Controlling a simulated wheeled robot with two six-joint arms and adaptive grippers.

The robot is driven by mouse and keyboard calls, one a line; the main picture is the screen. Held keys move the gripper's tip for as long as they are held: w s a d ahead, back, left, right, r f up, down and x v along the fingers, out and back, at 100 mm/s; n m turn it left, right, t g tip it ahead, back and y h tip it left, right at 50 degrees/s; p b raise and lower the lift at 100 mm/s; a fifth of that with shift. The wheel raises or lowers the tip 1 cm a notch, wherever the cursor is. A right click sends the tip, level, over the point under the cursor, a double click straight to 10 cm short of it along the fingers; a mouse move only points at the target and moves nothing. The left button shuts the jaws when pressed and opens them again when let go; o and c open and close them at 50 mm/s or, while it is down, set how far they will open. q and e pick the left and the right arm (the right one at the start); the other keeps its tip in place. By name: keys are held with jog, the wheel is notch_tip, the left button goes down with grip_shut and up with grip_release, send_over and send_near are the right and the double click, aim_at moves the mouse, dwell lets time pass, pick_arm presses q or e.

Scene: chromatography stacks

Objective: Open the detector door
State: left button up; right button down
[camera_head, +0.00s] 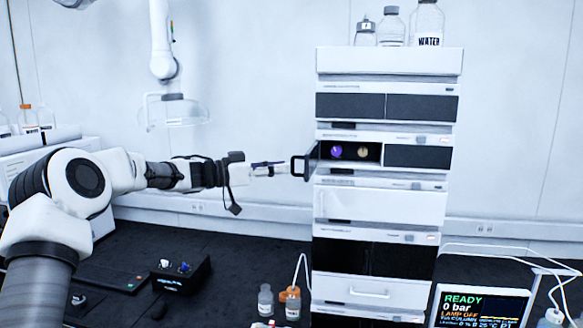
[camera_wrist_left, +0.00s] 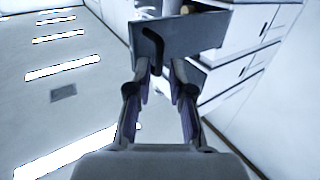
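The detector door (camera_head: 313,158) is a small dark panel on the left of a module in the stack. It stands swung out, nearly edge-on in the head view, and its compartment shows a purple and a tan round part. Its dark loop handle (camera_head: 298,166) faces left. In the left wrist view the door (camera_wrist_left: 190,36) spans the top, with the handle (camera_wrist_left: 152,48) near its left end. My left gripper (camera_head: 283,169) is at the handle. Its two fingers (camera_wrist_left: 162,72) are apart, with the handle's lower end at the gap between their tips; contact is unclear.
The instrument stack (camera_head: 380,206) has bottles (camera_head: 393,27) on top. A white extraction arm (camera_head: 163,50) hangs at the back left. Small bottles (camera_head: 265,301) and a black box (camera_head: 182,274) stand on the dark bench (camera_head: 235,262). A display (camera_head: 481,305) is at lower right.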

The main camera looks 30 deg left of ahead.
pick_arm(q)
jog(key=v, duration=0.7)
jog(key=shift+s+a, duration=0.25)
jog(key=shift+f, duration=0.1)
